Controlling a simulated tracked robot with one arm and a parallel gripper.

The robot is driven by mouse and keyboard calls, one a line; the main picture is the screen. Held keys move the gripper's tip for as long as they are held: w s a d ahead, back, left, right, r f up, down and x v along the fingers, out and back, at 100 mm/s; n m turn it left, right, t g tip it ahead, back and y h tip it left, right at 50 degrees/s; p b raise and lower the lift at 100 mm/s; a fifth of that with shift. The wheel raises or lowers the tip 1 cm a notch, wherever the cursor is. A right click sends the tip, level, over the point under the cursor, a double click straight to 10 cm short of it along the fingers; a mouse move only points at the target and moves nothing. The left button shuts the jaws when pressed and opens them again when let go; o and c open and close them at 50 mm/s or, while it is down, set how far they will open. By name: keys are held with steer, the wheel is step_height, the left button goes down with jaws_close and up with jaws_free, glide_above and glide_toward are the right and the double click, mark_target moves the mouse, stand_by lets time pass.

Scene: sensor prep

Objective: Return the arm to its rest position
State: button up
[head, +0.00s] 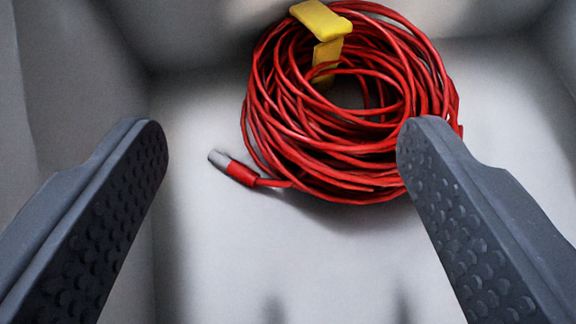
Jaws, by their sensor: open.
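My gripper (283,150) is open, with one dark textured finger at the left and one at the right of the head view. Nothing is held between the fingers. A coil of red cable (300,160) lies ahead of it, at the upper middle and right of the view. The right fingertip overlaps the coil's lower right edge in the picture; I cannot tell whether they touch. A yellow strap (322,20) wraps the top of the coil. A grey-tipped red connector (232,167) sticks out at the coil's lower left.
The cable lies in a pale grey bin with a light floor (290,245). A bin wall (85,80) rises at the left and another runs along the back. The floor in front of the coil is clear, with soft shadows at the bottom.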

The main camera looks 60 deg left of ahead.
steer(key=shift+s+d+r, duration=0.15)
steer(key=shift+d+r, duration=0.05)
steer(key=shift+d, duration=0.1)
